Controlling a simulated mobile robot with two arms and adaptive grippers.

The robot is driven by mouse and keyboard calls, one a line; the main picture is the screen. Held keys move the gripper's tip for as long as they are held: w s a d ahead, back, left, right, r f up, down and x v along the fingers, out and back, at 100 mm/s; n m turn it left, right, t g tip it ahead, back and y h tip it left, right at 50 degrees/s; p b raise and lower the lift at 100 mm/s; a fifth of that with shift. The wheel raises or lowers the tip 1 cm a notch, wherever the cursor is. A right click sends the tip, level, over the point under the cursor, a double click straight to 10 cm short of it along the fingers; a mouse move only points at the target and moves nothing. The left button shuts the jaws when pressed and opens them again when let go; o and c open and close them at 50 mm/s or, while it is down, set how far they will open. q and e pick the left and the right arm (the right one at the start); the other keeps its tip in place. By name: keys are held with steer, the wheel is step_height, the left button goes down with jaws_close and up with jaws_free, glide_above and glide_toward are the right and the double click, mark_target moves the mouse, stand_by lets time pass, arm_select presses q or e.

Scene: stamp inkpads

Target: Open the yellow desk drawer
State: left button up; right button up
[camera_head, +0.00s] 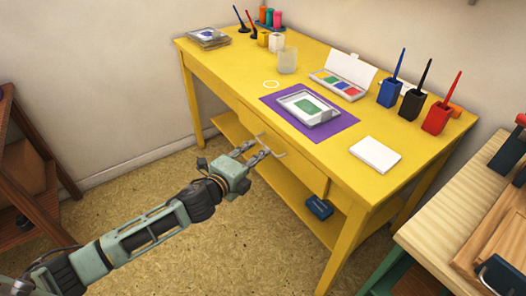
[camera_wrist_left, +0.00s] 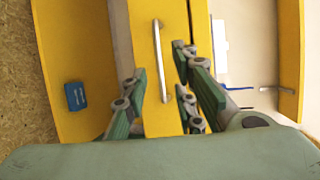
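The yellow desk (camera_head: 232,78) stands in the middle of the head view. Its yellow drawer front (camera_wrist_left: 152,118) fills the centre of the left wrist view, with a long silver bar handle (camera_wrist_left: 161,60) on it. My left gripper (camera_head: 268,147) is at the desk's front, close to the drawer. In the left wrist view my left gripper (camera_wrist_left: 161,82) is open, with one finger on each side of the handle and visible gaps to it. In the head view the gripper partly hides the drawer front. My right gripper is not in view.
A blue box (camera_head: 319,207) sits on the desk's lower shelf. The desktop holds a purple mat (camera_head: 342,129) with a tray (camera_head: 309,108), a white pad (camera_head: 375,154), a paint box (camera_head: 337,86) and several cups. A wooden table (camera_head: 440,225) stands at right. The floor in front is clear.

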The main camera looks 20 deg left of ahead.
arm_select(q)
steer(key=shift+b+x, duration=0.3)
steer(key=shift+x, duration=2.25)
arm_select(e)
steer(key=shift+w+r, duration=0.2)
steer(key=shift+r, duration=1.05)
arm_select(q)
steer(key=shift+a, duration=0.1)
steer(key=shift+c, duration=0.6)
jaws_close()
